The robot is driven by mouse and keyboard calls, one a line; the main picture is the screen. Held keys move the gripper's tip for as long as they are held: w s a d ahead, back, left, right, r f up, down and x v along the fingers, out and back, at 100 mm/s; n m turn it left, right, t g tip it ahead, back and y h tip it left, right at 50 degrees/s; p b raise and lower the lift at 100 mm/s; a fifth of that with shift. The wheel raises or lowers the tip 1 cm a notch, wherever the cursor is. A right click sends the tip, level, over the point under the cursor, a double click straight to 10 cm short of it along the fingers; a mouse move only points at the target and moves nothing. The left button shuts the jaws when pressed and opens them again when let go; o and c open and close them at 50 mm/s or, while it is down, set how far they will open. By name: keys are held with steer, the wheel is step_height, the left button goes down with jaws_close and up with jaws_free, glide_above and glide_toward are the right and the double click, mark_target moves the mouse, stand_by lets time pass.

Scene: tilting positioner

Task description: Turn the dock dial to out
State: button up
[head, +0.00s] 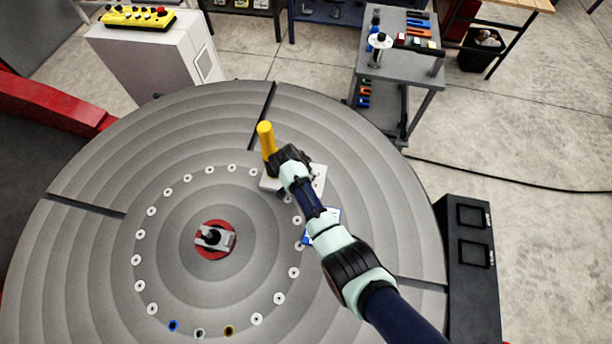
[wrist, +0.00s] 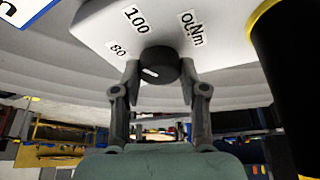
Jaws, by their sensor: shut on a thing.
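The dock is a pale grey-white box (head: 319,181) on the round table, partly hidden by my gripper (head: 284,166) in the head view. In the wrist view, the dock face (wrist: 105,22) carries the labels 80, 100, and one beside Nm that looks like OUT. The black dial (wrist: 159,64) sits between my two fingertips, which are shut on its sides. Its short white mark points to the lower left in the wrist view, away from the OUT label. The dial is hidden in the head view.
A yellow-handled tool (head: 266,138) stands upright beside my gripper. A blue-edged white card (head: 331,214) lies by my arm. A red round fixture (head: 215,240) is at the centre of the grey table (head: 90,250). A grey cart (head: 400,62) stands beyond.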

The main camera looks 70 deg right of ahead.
steer(key=m+b, duration=0.1)
steer(key=m+g+b, duration=0.1)
steer(key=m+b, duration=0.1)
steer(key=shift+w+f, duration=0.1)
steer(key=shift+f, duration=0.15)
steer(key=shift+r+m+g+y+b, duration=0.15)
steer(key=shift+m+g+y+b, duration=0.3)
steer(key=shift+m+b, duration=0.65)
steer(key=shift+m, duration=0.3)
steer(key=o, duration=1.1)
steer(key=shift+r, duration=0.1)
steer(key=v, duration=1.2)
steer(key=shift+d, duration=0.1)
steer(key=shift+o, duration=0.2)
